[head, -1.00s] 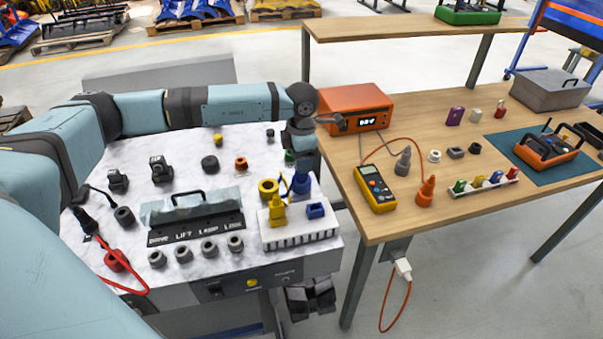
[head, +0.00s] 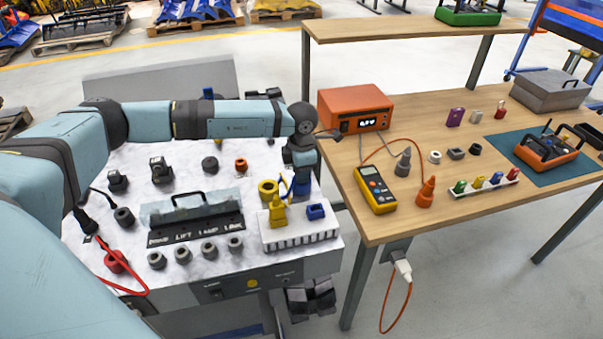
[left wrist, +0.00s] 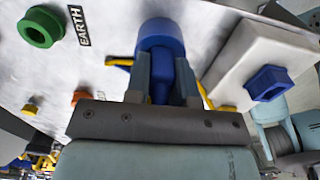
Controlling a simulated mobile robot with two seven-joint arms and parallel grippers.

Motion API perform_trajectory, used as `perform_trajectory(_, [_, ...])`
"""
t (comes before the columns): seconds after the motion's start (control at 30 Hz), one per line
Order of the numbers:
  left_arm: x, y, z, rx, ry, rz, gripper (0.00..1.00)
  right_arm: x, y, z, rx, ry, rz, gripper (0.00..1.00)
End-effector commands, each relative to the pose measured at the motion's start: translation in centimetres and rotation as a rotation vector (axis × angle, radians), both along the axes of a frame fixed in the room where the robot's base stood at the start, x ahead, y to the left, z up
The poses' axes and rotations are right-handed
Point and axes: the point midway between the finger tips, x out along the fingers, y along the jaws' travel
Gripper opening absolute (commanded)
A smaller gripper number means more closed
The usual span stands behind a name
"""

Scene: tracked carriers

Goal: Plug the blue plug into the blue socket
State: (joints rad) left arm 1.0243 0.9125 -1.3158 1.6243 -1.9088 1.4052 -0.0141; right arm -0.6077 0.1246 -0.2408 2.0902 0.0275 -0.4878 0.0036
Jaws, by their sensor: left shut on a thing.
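My left gripper (left wrist: 161,85) is shut on the narrow part of the blue plug (left wrist: 160,42), whose wide barrel points away from the wrist. In the head view the plug (head: 301,189) shows below the left wrist, over the right part of the marbled panel, beside the yellow ring. I cannot make out the blue socket apart from the plug, nor tell whether the plug touches or enters it. A dark two-block shape (head: 310,298) below the panel's front edge may be my right gripper; its jaws cannot be read.
A white rack (head: 290,240) holds a yellow plug (head: 277,212) and a blue square piece (head: 315,212) just in front. A yellow ring (head: 268,188) lies close to the left. A green ring (left wrist: 40,27) is near the "EARTH" label. The wooden bench (head: 400,225) stands right.

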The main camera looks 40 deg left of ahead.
Motion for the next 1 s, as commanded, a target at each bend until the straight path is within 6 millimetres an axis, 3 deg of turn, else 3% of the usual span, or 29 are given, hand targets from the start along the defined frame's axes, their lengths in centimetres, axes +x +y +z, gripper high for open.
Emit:
perform_trajectory(0.17, [0.0, 0.0, 0.7, -0.001, -0.001, 0.000, 0.00, 0.0, 0.0, -0.1, -0.001, 0.002, 0.000, 0.43])
perform_trajectory(0.27, [0.1, 0.0, 2.1, -0.001, -0.002, 0.000, 0.00, -0.1, 0.0, -0.1, -0.001, 0.005, 0.000, 0.43])
perform_trajectory(0.7, [0.1, 0.0, 14.1, -0.002, -0.005, 0.000, 0.00, -0.1, 0.0, -0.1, 0.000, 0.012, -0.001, 0.43])
perform_trajectory(1.0, [0.1, 0.0, 19.2, 0.000, -0.003, -0.001, 0.00, -0.1, -0.1, 0.1, 0.002, 0.011, -0.003, 0.43])
